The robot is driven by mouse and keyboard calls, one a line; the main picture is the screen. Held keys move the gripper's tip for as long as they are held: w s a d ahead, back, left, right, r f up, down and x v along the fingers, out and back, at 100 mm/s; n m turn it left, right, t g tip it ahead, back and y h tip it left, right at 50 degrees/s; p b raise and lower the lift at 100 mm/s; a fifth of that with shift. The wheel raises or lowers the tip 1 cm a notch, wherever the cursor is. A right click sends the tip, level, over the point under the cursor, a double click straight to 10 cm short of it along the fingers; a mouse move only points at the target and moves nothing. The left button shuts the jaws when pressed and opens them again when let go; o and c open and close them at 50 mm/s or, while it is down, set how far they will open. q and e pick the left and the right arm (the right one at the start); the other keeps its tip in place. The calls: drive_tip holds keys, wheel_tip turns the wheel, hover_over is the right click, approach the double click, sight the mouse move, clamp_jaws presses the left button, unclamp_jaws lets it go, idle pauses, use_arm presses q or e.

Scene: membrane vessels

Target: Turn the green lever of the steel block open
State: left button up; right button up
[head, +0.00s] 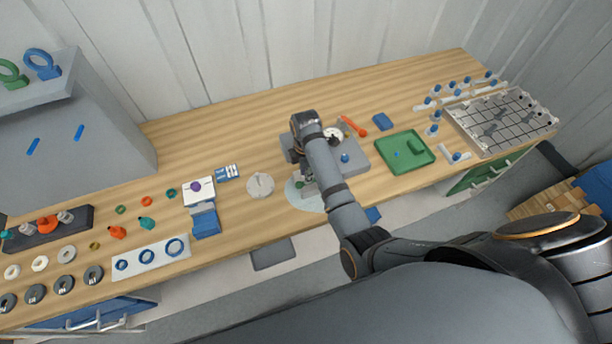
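A grey steel block (360,160) lies flat on the bench, right of the middle. It carries a round white-faced gauge (333,134) and a small blue knob (345,158). A red handle (353,125) shows at its back edge. My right arm crosses over the block's left part and hides much of it. My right gripper (307,183) points down at the block's left front side, partly behind my forearm. A small green part (299,184) shows beside it; I cannot tell whether this is the green lever or whether the fingers touch it. My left gripper is out of view.
A pale round disc (297,200) lies below the gripper. A green tray (418,158) and blue block (382,121) sit to the right, a gridded metal plate (500,122) farther right. A whitish round piece (260,186) lies to the left. The bench's back middle is clear.

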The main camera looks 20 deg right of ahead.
drive_tip(key=shift+f, duration=1.7)
clamp_jaws()
